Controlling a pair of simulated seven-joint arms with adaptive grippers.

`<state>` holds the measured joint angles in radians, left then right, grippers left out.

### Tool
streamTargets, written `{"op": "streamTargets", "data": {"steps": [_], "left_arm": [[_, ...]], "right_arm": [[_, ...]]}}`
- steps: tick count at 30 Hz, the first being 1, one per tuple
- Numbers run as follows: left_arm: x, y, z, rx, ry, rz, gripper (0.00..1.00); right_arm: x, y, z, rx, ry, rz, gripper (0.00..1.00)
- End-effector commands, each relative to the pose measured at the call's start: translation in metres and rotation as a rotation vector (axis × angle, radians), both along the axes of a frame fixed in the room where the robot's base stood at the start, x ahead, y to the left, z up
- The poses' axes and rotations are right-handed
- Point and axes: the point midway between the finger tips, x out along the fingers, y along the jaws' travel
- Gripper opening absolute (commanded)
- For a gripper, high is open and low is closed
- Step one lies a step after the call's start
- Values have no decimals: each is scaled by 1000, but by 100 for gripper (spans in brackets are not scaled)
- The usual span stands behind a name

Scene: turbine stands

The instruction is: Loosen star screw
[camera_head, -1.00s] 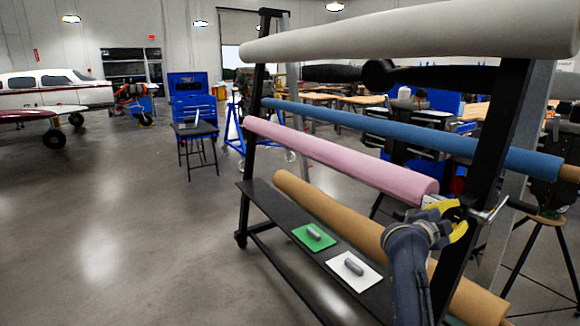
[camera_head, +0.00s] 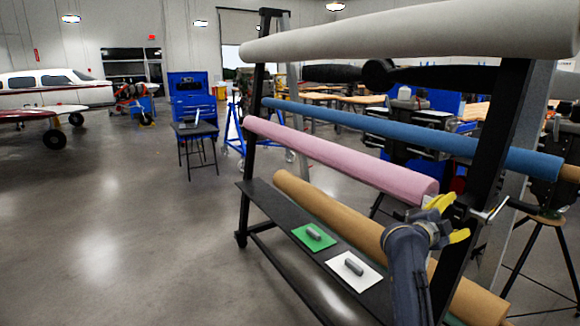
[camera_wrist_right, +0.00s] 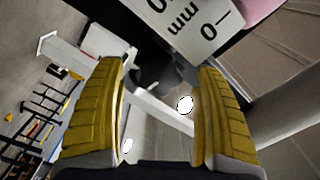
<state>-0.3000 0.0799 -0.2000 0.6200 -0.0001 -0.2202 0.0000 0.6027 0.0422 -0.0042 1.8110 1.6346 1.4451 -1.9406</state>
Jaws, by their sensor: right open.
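My right gripper (camera_head: 452,219) has yellow fingers and is open beside the rack's black right post (camera_head: 500,140), at the near end of the pink roll (camera_head: 340,160). A silvery metal fitting with a bar handle (camera_head: 492,212) sticks out at the post, just right of the fingers. It may be the star screw, but its shape is too small to tell. In the right wrist view the open fingers (camera_wrist_right: 160,72) have a pale metal bar (camera_wrist_right: 150,108) behind the gap. A white plate marked "mm" (camera_wrist_right: 185,28) is above them. My left gripper is not in view.
The rack carries a grey-white roll (camera_head: 400,35), a blue roll (camera_head: 420,133) and a brown roll (camera_head: 330,212). Its black shelf (camera_head: 262,205) holds a green card (camera_head: 302,239) and a white card (camera_head: 345,278), each with a small grey piece. Open floor (camera_head: 130,230) lies left.

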Motion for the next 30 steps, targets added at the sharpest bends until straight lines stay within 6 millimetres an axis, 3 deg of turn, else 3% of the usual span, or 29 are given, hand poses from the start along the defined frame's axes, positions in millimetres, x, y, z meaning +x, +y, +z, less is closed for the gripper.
{"op": "streamTargets", "data": {"steps": [30], "left_arm": [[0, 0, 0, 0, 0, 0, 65]], "right_arm": [[-27, 42, 0, 1, 0, -1, 71]]}}
